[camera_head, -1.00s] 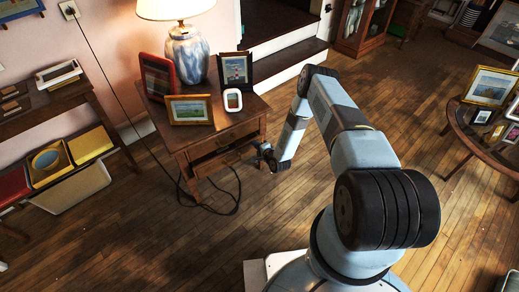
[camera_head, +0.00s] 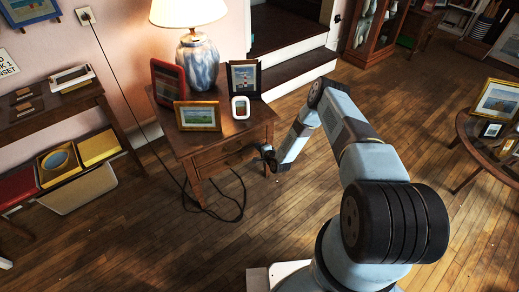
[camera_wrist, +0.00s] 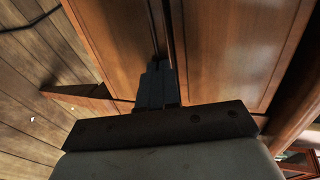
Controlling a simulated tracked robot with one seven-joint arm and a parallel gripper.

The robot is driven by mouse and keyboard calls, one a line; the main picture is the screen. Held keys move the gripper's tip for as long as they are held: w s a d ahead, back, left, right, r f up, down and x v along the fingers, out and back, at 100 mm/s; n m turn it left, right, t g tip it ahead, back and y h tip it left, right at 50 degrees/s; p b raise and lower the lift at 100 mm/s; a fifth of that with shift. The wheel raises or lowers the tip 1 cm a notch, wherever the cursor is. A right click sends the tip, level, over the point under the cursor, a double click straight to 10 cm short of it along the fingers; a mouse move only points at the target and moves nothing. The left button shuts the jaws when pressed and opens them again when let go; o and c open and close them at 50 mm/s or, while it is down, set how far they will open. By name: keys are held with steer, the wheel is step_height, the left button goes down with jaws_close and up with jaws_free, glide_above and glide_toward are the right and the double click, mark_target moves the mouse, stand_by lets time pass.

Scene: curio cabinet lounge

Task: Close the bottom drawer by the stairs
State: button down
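The small wooden side table (camera_head: 190,142) stands by the stairs and has two drawers on its front. Its bottom drawer (camera_head: 232,161) looks flush or nearly flush with the front; a small remaining gap cannot be ruled out. My gripper (camera_head: 268,155) is at the right end of the drawer fronts. In the wrist view, the gripper's fingers (camera_wrist: 158,85) are together, with nothing seen between them. They point at the wooden fronts by the dark seam between two panels. Whether the tips touch the wood cannot be told.
A lamp (camera_head: 197,62) and several picture frames stand on the table. A dark cable (camera_head: 240,205) lies on the floor before it. The stairs (camera_head: 300,65) rise behind. A round table (camera_head: 490,150) stands at right. Floor between is clear.

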steer(key=shift+w+a+r, duration=0.25)
steer(key=shift+w+r, duration=0.05)
steer(key=shift+w, duration=0.05)
steer(key=f+v, duration=0.2)
steer(key=v, duration=1.2)
steer(key=shift+s+d, duration=0.25)
steer(key=shift+s, duration=0.2)
